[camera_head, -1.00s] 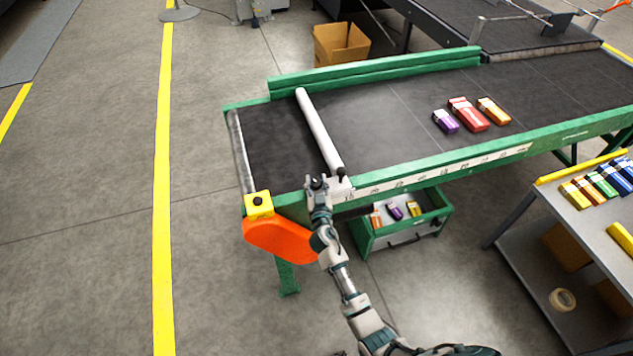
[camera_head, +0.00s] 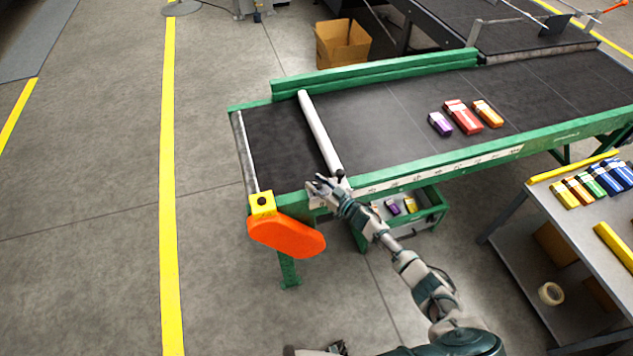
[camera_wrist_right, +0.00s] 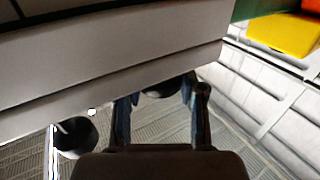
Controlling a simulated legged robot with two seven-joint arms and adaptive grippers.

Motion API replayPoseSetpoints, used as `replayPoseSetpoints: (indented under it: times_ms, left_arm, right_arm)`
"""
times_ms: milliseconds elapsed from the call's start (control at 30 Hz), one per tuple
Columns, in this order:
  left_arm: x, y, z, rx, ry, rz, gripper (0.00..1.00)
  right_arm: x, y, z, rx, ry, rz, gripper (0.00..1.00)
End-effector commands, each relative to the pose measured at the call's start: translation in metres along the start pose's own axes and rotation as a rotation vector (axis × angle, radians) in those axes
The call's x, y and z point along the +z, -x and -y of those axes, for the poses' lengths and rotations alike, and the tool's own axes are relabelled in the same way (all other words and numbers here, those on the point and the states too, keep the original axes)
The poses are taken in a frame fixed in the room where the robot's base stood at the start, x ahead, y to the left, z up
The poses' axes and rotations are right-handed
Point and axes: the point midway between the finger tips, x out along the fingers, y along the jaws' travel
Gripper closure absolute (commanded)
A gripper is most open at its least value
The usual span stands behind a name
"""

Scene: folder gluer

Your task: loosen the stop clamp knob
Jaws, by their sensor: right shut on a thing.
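A pale stop bar (camera_head: 320,130) lies across the dark belt of a green-framed conveyor. A small black knob (camera_head: 340,173) shows at its near end, by the scale on the rail. My right gripper (camera_head: 318,186) is at the near rail, just below that end. In the right wrist view, my right gripper's two fingers (camera_wrist_right: 162,112) stand on either side of a dark round knob (camera_wrist_right: 168,88) under a pale block (camera_wrist_right: 110,65), and are shut on it. The gripper hides this knob in the head view. A second black knob (camera_wrist_right: 75,137) is left of the fingers.
An orange paddle-shaped part (camera_head: 287,237) and a yellow box with a black button (camera_head: 262,205) are left of my right gripper. Cartons (camera_head: 462,116) lie on the belt. A green bin (camera_head: 425,212) hangs below the rail. A cart (camera_head: 590,220) stands at right.

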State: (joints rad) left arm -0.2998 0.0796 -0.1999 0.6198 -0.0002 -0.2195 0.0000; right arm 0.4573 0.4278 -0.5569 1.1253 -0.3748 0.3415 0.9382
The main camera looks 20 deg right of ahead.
Motion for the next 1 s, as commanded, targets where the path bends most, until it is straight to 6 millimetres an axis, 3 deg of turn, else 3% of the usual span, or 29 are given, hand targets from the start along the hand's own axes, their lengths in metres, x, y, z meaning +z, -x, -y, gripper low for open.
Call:
replayPoseSetpoints:
  times_ms: [500, 700, 1000]
  left_arm:
    - [0.007, -0.032, -0.002, 0.002, 0.000, 0.007, 0.60]
    - [-0.006, -0.032, -0.001, 0.000, 0.002, -0.002, 0.60]
    - [-0.008, -0.032, -0.001, 0.001, 0.002, -0.001, 0.60]
  right_arm:
    - [0.003, -0.001, -0.001, -0.297, 0.001, 0.000, 0.95]
    - [0.001, -0.001, 0.000, -0.332, 0.001, 0.000, 0.95]
    - [0.001, -0.001, 0.000, -0.338, 0.000, 0.000, 0.95]
